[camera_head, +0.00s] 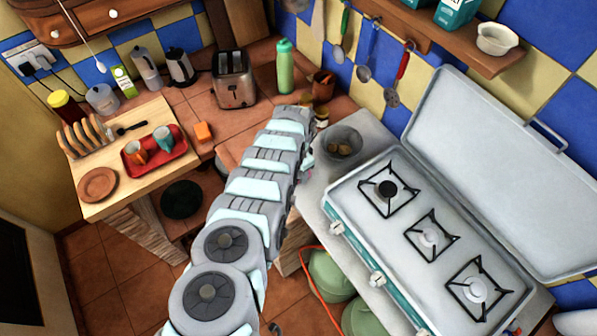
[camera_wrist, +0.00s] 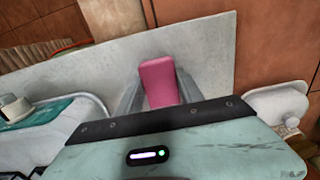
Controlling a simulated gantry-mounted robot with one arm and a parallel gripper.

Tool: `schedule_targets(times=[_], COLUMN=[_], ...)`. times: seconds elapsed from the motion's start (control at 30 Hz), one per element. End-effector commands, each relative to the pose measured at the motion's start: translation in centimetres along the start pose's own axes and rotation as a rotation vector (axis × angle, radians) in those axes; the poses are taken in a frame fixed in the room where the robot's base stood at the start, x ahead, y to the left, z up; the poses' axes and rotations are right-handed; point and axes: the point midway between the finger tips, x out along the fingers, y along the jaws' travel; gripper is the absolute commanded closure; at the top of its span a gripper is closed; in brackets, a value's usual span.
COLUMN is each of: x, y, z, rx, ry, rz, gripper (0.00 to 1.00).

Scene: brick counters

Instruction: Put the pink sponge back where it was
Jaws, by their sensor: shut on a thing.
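The pink sponge (camera_wrist: 159,78) is between the two grey fingers of my gripper (camera_wrist: 159,92) in the wrist view. My gripper is shut on it, and the sponge sticks out past the fingers. Behind it in that view is a grey slab counter top (camera_wrist: 90,80). I cannot tell whether the sponge touches this surface.
A grey bowl (camera_head: 343,142) and a gas stove (camera_head: 430,235) with its lid up stand right of my arm. A green bottle (camera_head: 285,66) and toaster (camera_head: 234,79) stand behind.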

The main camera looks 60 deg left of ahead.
Motion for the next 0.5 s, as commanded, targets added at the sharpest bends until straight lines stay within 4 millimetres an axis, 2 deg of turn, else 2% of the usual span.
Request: schedule_targets(times=[0.37,0.4,0.5], x=[0.47,0.28,0.25], y=[0.02,0.00,-0.01], z=[-0.07,-0.06,-0.07], rx=[0.001,0.000,0.001], ry=[0.001,0.001,0.001], rz=[0.000,0.000,0.000], gripper=[0.93,0.52,0.44])
